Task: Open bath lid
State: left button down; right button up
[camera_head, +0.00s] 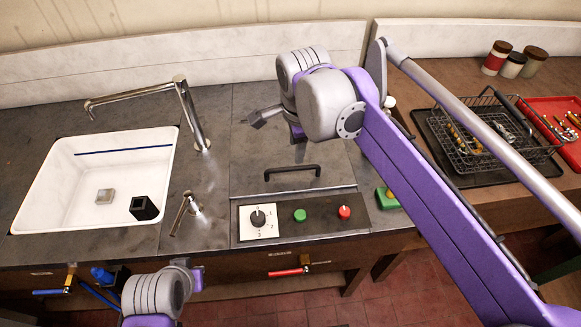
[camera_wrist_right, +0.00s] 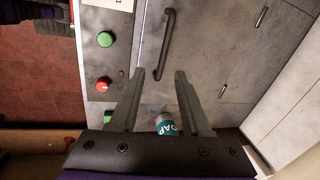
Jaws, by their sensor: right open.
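The bath lid (camera_head: 252,150) is a grey panel lying flat and closed in the worktop. Its black bar handle (camera_head: 292,171) stands near the front edge. In the right wrist view the lid (camera_wrist_right: 215,50) and handle (camera_wrist_right: 168,45) lie ahead of the fingers. My right gripper (camera_head: 273,140) is open and empty above the lid, behind the handle in the head view, and apart from it. Its two spread fingers show in the right wrist view (camera_wrist_right: 168,88). My left arm's end is low at the front left; its finger state is unclear.
A control panel with dial (camera_head: 258,220), green button (camera_head: 300,215) and red button (camera_head: 344,212) sits before the lid. A white sink (camera_head: 75,180) with a tap is at left. A wire basket (camera_head: 470,140) and red tray (camera_head: 550,110) are at right. A soap container (camera_wrist_right: 167,125) shows below the fingers.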

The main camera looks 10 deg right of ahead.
aim_at(292, 169)
jog(key=shift+m, duration=0.7)
jog(key=x, duration=0.7)
jog(key=w+b+x, duration=0.1)
jog(key=x, duration=0.2)
jog(key=shift+a+f, duration=0.25)
jog(key=shift+a, duration=0.1)
grip_shut()
dwell(0.4)
